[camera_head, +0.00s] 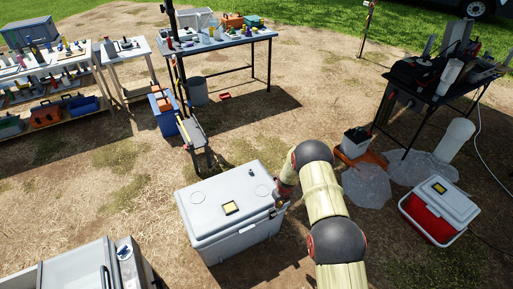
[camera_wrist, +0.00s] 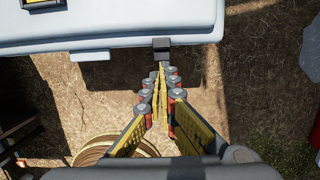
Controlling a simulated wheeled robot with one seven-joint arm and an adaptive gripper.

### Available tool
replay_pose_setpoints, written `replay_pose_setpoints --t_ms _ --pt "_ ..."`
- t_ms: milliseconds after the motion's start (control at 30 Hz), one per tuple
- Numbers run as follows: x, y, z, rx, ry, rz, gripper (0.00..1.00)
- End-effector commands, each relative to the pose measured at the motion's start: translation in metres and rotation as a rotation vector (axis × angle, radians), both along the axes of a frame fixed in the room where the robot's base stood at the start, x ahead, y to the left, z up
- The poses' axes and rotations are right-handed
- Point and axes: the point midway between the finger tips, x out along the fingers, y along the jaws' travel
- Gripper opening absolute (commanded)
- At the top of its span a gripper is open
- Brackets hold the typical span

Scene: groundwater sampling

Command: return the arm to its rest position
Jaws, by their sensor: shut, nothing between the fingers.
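My arm reaches out over the dirt to the right side of a white cooler (camera_head: 212,190), whose lid is shut. In the wrist view my gripper (camera_wrist: 161,72) is shut and empty, its yellow-padded fingers meeting at the tips. The tips are just below a dark latch on the edge of the white cooler (camera_wrist: 120,28); I cannot tell whether they touch it.
A red cooler with a white lid (camera_head: 438,212) stands to the right. A white bucket (camera_head: 356,141) and a dark table with equipment (camera_head: 440,82) are behind it. A blue-topped table (camera_head: 222,40) and shelves of bottles (camera_head: 48,72) stand at the back left. Open dirt lies between.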

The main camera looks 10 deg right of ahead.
Motion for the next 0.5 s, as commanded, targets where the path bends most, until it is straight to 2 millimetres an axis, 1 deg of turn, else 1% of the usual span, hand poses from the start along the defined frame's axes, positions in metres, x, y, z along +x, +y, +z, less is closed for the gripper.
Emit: replay_pose_setpoints --t_ms 133,200,267,367,467,500 --pt "0.000 0.000 0.000 -0.002 -0.001 0.010 0.00" --pt "0.000 0.000 0.000 -0.009 -0.003 0.048 0.00" --pt "-0.002 0.001 -0.001 -0.019 0.001 0.114 0.00" --pt "-0.010 0.003 -0.002 -0.038 0.018 0.299 0.00" --pt "-0.044 0.009 -0.012 -0.043 0.077 0.547 0.00" --pt "-0.062 0.011 -0.016 -0.037 0.105 0.650 0.00"
